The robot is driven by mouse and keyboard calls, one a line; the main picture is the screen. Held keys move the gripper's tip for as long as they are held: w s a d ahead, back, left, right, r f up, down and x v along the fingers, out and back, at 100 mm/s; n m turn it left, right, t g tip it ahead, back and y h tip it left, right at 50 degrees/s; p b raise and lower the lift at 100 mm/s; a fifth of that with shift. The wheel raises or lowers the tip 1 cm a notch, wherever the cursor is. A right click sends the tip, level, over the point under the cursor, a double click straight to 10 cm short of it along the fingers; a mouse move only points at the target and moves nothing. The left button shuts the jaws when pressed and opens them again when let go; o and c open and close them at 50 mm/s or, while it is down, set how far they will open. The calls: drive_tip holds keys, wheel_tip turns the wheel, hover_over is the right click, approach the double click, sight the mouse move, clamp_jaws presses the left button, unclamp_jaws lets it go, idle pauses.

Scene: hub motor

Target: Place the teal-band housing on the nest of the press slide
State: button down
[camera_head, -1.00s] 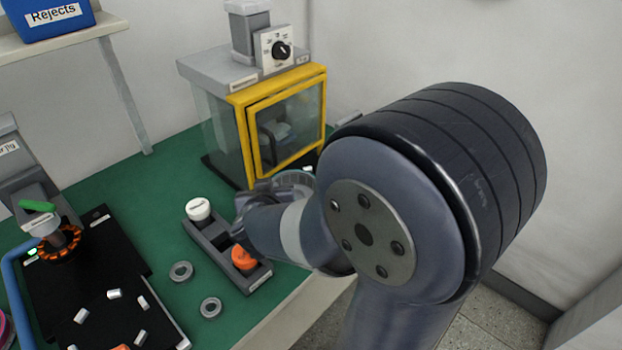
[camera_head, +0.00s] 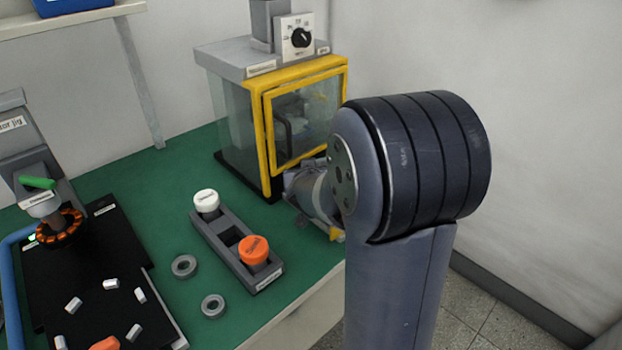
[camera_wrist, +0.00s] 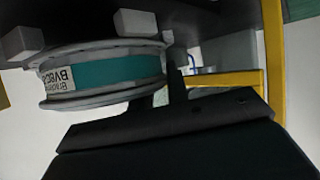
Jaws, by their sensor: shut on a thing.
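The teal-band housing (camera_wrist: 110,74) is a round, pale-rimmed part with a teal band and a printed label, filling the upper left of the wrist view. My gripper (camera_wrist: 80,33) is shut on it, with a pale fingertip at either side. In the head view my wrist (camera_head: 318,192) is at the lower front of the press (camera_head: 265,130), and the housing is hidden behind it. The press has a yellow front frame and clear panels. A dark flat part (camera_wrist: 165,128) lies below the housing in the wrist view; I cannot tell whether it is the slide. The nest is not clearly visible.
A grey tray (camera_head: 222,240) with a white-capped (camera_head: 206,201) and an orange-capped (camera_head: 254,249) part stands left of my arm. Two grey rings (camera_head: 184,266) lie beside it on the green bench. A black board with a jig (camera_head: 60,220) is at far left.

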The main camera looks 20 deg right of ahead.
drive_tip(key=shift+w+d+f, duration=0.3)
drive_tip(key=shift+d+f, duration=0.05)
drive_tip(key=shift+f, duration=0.15)
drive_tip(key=c, duration=1.4)
unclamp_jaws()
drive_tip(key=shift+o, duration=0.2)
drive_tip(key=shift+s, duration=0.1)
drive_tip(key=p+v, duration=0.4)
drive_tip(key=v, duration=0.8)
drive_tip(key=shift+p, duration=0.35)
